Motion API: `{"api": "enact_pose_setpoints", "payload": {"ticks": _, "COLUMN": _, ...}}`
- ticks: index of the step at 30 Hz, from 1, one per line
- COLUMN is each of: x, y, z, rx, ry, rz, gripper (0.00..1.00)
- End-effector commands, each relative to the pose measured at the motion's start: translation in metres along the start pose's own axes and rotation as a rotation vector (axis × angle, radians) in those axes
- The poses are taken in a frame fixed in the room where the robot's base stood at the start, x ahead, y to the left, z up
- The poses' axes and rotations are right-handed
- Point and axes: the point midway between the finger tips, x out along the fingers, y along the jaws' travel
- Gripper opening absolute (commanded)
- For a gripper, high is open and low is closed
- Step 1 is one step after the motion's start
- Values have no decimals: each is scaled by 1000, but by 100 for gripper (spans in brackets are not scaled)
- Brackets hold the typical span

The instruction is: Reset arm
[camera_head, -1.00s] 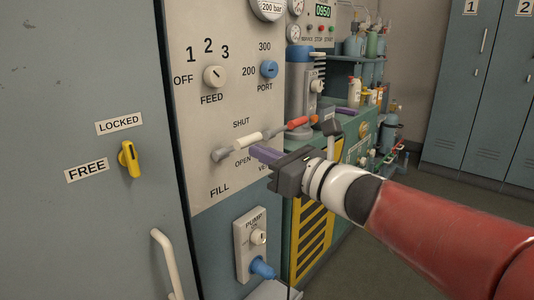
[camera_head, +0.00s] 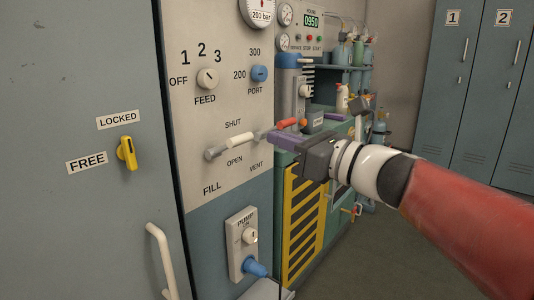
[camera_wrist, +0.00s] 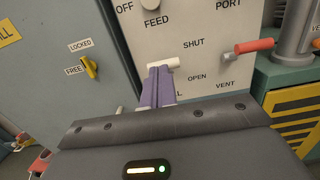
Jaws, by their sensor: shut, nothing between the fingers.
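My gripper (camera_head: 284,139) is at the middle of the head view, in front of the grey panel (camera_head: 205,115). Its purple fingers are together and empty; they also show in the wrist view (camera_wrist: 157,86). The white fill lever (camera_head: 238,141) points sideways on the panel, to the left of my fingertips. In the head view the lever's end looks close to them; whether they touch I cannot tell. The red vent lever (camera_head: 287,124) shows just above my fingers, and in the wrist view (camera_wrist: 254,46) it lies to the right of them.
A grey door with a yellow latch (camera_head: 127,153) and a pale handle (camera_head: 161,257) is at the left. Below the panel is a pump switch with a blue plug (camera_head: 255,267). A green machine with a yellow grille (camera_head: 303,218) is behind my gripper. Lockers (camera_head: 486,100) stand at right; floor is open before them.

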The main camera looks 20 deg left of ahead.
Motion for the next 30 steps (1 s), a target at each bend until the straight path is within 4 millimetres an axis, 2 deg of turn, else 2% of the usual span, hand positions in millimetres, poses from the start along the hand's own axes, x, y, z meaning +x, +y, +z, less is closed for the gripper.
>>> {"api": "enact_pose_setpoints", "payload": {"ticks": 3, "x": -7, "y": -1, "z": 11, "rx": -1, "ry": 0, "rz": -1, "gripper": 0}}
{"api": "enact_pose_setpoints", "payload": {"ticks": 7, "x": -9, "y": -1, "z": 15, "rx": 0, "ry": 1, "rz": -2, "gripper": 0}}
{"api": "enact_pose_setpoints", "payload": {"ticks": 16, "x": -10, "y": -1, "z": 14, "rx": -1, "ry": 2, "rz": -3, "gripper": 0}}
{"api": "enact_pose_setpoints", "payload": {"ticks": 19, "x": -14, "y": 3, "z": 8, "rx": -49, "ry": 34, "rz": -2, "gripper": 0}}
{"api": "enact_pose_setpoints", "payload": {"ticks": 23, "x": -36, "y": 17, "z": -26, "rx": -282, "ry": 187, "rz": 14, "gripper": 0}}
{"api": "enact_pose_setpoints", "payload": {"ticks": 26, "x": -71, "y": 31, "z": -69, "rx": -577, "ry": 385, "rz": 65, "gripper": 0}}
{"api": "enact_pose_setpoints", "payload": {"ticks": 30, "x": -135, "y": 46, "z": -133, "rx": -1014, "ry": 687, "rz": 230, "gripper": 0}}
